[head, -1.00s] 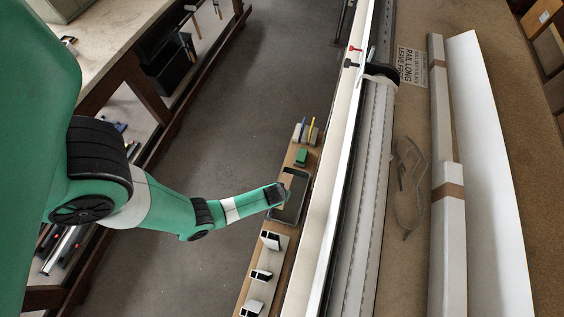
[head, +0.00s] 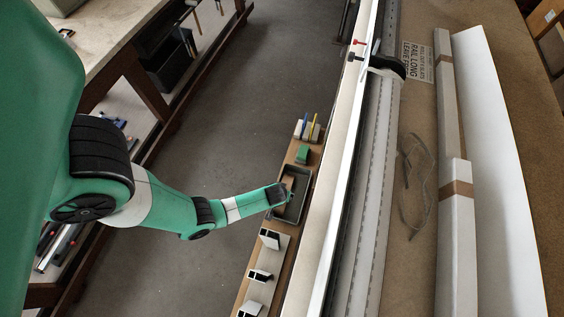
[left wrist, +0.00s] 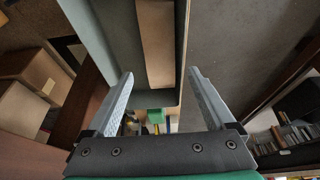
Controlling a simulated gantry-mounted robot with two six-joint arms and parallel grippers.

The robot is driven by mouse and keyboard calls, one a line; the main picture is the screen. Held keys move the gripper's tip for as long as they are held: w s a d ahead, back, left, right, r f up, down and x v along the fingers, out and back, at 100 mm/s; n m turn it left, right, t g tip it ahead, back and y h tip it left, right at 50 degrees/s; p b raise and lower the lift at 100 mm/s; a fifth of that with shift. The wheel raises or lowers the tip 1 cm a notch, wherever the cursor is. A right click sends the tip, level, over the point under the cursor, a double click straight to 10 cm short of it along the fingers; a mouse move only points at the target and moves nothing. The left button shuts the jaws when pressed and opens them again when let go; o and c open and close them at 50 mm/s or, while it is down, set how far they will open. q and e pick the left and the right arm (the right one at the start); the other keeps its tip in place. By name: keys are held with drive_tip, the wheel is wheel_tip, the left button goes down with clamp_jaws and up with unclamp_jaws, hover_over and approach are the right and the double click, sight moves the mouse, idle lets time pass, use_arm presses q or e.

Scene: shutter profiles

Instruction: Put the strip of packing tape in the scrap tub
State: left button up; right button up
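The grey-green scrap tub (head: 294,207) sits on the narrow wooden ledge in the head view. My left gripper (head: 283,192) is over its near-left side and hides part of it. In the left wrist view the gripper (left wrist: 161,73) is open, its two fingers wide apart with nothing between their tips. The tub (left wrist: 113,38) shows beyond them. A flat tan strip (left wrist: 156,42), which looks like the packing tape, appears to lie lengthwise in the tub, apart from the fingers. A bit of tan also shows beside the gripper in the head view. My right gripper is not in view.
A green block (head: 302,153) and a holder with pens (head: 308,130) stand beyond the tub on the ledge. Several cut profiles (head: 260,275) stand nearer. A long white rail runs along the right side. Wrapped profiles with brown bands (head: 456,188) lie on the bench.

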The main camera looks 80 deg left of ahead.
use_arm(q)
drive_tip(key=p+v, duration=0.7)
drive_tip(key=shift+r+p, duration=0.4)
idle(0.3)
